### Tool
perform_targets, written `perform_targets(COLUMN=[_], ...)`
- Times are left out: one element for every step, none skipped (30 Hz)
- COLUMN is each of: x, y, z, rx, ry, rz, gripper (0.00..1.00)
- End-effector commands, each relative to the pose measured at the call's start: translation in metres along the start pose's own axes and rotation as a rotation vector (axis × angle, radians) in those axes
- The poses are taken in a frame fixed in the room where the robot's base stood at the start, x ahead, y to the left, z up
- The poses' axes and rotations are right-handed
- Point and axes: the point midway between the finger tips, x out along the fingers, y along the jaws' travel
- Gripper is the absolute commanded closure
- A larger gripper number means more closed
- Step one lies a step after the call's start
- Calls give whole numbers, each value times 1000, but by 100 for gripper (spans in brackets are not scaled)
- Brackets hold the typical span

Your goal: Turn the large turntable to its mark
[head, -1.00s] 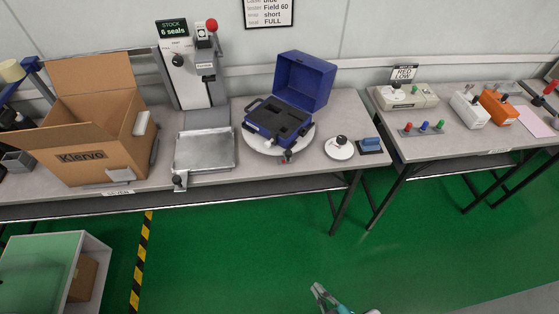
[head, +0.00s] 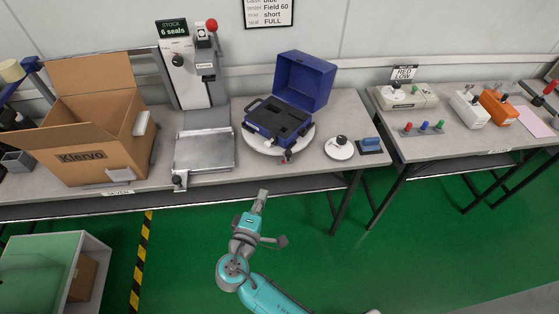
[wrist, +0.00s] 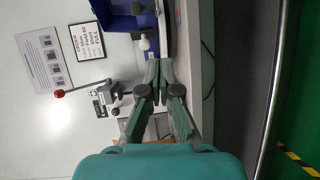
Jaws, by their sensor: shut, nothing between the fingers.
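The large turntable (head: 307,136) is a pale round disc on the left bench, with an open blue case (head: 278,120) standing on it. A dark knob (head: 288,155) sits at its front edge, beside a small red mark (head: 283,162) at the bench front. My gripper (head: 262,194) is shut and empty, in front of the bench edge, to the left of and nearer than the knob, apart from the turntable. In the wrist view, turned sideways, the fingers (wrist: 158,68) are together and part of the blue case (wrist: 125,14) shows at the top.
A smaller turntable (head: 339,150) with a dark knob and a blue block (head: 370,144) stand to the right. A metal tray (head: 204,153) and a seal press (head: 193,72) are left, beyond them a cardboard box (head: 92,140).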

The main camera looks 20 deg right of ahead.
Motion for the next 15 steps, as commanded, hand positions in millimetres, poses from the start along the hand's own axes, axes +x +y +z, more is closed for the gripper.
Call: perform_targets(x=[-1,-1,-2,-2,-2,-2,-1,0,2,5,8,14,18,23,30], y=[10,14,19,22,24,26,27,28,28,28,29,29,29,30,30], z=[-10,-13,-16,-18,-19,-20,-21,-21,-21,-21,-20,-20,-19,-19,-18], rx=[0,-1,-2,-3,-4,-4,-4,-4,-4,-4,-4,-4,-4,-4,-4], ry=[-17,-27,-39,-46,-51,-57,-60,-62,-63,-63,-62,-64,-65,-64,-65], rz=[24,37,49,57,63,69,71,72,73,73,73,73,73,73,72], gripper=[100,100,100,100,100,100,100,100,100,100,100,100,100,100,100])
